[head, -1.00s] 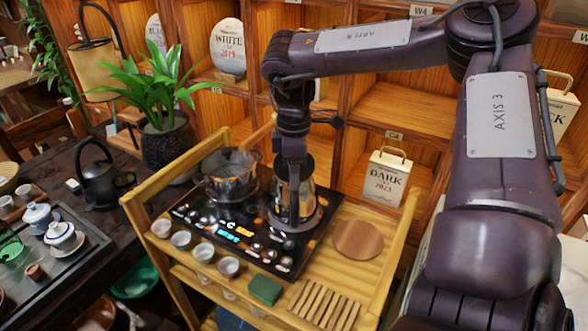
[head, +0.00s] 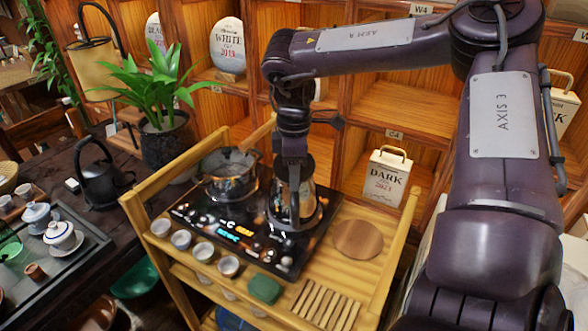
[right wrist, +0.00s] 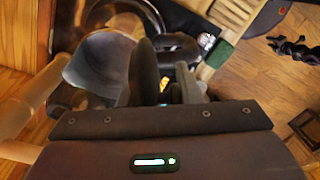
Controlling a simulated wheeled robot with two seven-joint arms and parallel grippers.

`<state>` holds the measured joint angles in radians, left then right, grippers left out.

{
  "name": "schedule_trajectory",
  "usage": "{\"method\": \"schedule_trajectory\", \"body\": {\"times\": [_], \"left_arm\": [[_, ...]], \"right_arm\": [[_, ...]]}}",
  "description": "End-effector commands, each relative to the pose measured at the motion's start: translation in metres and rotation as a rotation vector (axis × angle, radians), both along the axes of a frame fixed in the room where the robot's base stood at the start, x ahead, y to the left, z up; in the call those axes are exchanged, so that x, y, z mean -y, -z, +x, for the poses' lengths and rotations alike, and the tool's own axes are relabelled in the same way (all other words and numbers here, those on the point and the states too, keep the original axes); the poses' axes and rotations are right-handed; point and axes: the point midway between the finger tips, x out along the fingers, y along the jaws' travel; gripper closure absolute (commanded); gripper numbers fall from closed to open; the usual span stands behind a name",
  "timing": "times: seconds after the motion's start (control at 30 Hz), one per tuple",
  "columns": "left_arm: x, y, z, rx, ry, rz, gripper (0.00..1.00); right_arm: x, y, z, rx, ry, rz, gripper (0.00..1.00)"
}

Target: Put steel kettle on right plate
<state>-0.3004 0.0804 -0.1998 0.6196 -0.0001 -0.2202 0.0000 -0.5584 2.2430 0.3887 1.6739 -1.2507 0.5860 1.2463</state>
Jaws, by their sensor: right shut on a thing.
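The steel kettle (head: 307,193) is upright at the right plate (head: 317,218) of the black two-plate cooktop, and its body hides most of that plate. I cannot tell whether its base touches the plate. My right gripper (head: 292,180) points down in front of the kettle and is shut on it, probably at its dark handle. The exact grip is hidden. My left gripper is not in view.
A glass-lidded pot (head: 230,178) stands on the left plate. Small cups (head: 203,251) line the cart's front. A round wooden board (head: 358,239), a green cloth (head: 264,289) and a slatted rack (head: 325,304) lie right and front. The shelf stands close behind.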

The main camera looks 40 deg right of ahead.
Motion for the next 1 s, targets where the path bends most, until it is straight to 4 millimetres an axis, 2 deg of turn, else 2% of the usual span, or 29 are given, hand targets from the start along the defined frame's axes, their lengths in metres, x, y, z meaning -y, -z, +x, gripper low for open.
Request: {"method": "schedule_trajectory", "body": {"times": [1.0], "left_arm": [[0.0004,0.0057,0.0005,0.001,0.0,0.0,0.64]], "right_arm": [[-0.0013,0.0033,0.0004,0.005,-0.001,0.0,1.0]]}}
